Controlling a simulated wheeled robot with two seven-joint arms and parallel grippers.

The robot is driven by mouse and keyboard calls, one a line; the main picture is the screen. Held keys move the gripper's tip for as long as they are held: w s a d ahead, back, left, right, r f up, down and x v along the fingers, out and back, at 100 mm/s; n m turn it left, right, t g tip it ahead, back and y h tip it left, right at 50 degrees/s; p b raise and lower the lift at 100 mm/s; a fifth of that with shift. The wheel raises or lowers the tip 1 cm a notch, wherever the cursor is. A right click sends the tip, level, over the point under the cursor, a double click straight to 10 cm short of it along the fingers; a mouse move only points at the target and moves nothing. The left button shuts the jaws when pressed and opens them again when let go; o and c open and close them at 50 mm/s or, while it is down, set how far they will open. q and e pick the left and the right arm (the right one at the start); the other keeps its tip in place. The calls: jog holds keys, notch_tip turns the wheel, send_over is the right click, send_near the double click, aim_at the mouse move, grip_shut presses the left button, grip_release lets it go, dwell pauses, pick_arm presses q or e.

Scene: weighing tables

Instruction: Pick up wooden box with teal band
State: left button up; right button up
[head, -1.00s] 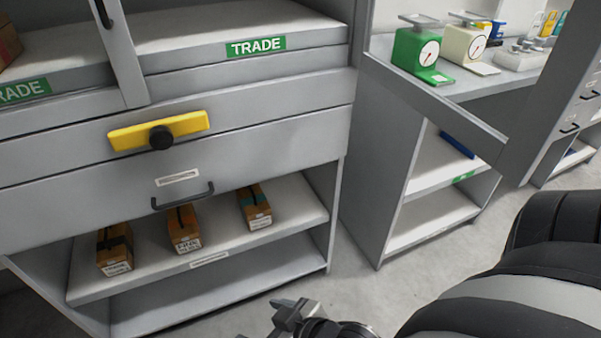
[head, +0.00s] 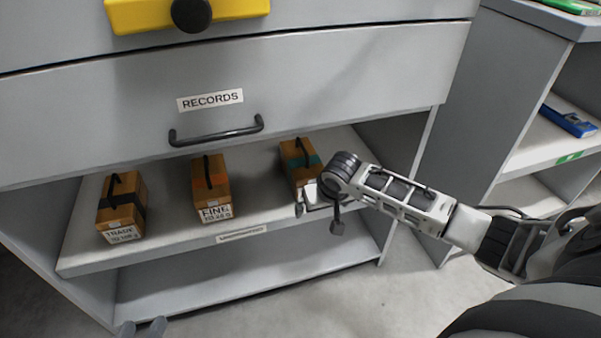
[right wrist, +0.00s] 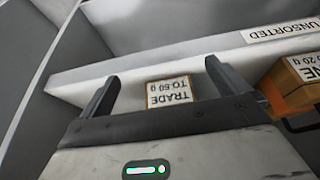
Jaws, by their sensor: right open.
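The wooden box with the teal band (head: 295,174) stands at the right of the row on the shelf in the head view, with a dark handle on top. My right gripper covers part of its front. In the right wrist view its label face (right wrist: 170,92) reads TRADE TO 50 g, upside down, between the fingers. My right gripper (head: 319,209) is open in front of the box; its fingers also show in the right wrist view (right wrist: 160,90). I cannot tell whether they touch it. My left gripper (head: 141,328) shows only two spread fingertips at the bottom left edge, empty.
The FINE box (head: 211,185) with an orange band and the TRADE box (head: 122,205) with a black band stand left on the same shelf (head: 160,240). The RECORDS drawer (head: 300,100) overhangs them. A side cabinet (head: 495,110) stands right. The lower shelf (head: 260,275) is empty.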

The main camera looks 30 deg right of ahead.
aim_at(312, 182)
jog(key=w+b, duration=0.1)
jog(key=w, duration=0.1)
jog(key=w+d+b, duration=0.1)
jog(key=w, duration=0.2)
jog(key=w+b, duration=0.1)
jog(key=w, duration=0.1)
jog(key=shift+w+d+f, duration=0.15)
jog(key=shift+d, duration=0.15)
jog(key=shift+w+d+f+b, duration=0.1)
jog(key=shift+w+f+b, duration=0.25)
jog(key=shift+f, duration=0.1)
jog(key=shift+s, duration=0.1)
jog(key=c, duration=1.1)
jog(key=shift+r, duration=0.15)
jog(key=shift+c, duration=1.2)
pick_arm(q)
jog(key=shift+w+d+r+n+t+h, duration=0.25)
jog(key=shift+d+r+n+t+h, duration=0.35)
jog(key=shift+r+t+h, duration=0.15)
jog(key=shift+r, duration=0.1)
pick_arm(e)
jog(key=shift+r, duration=0.1)
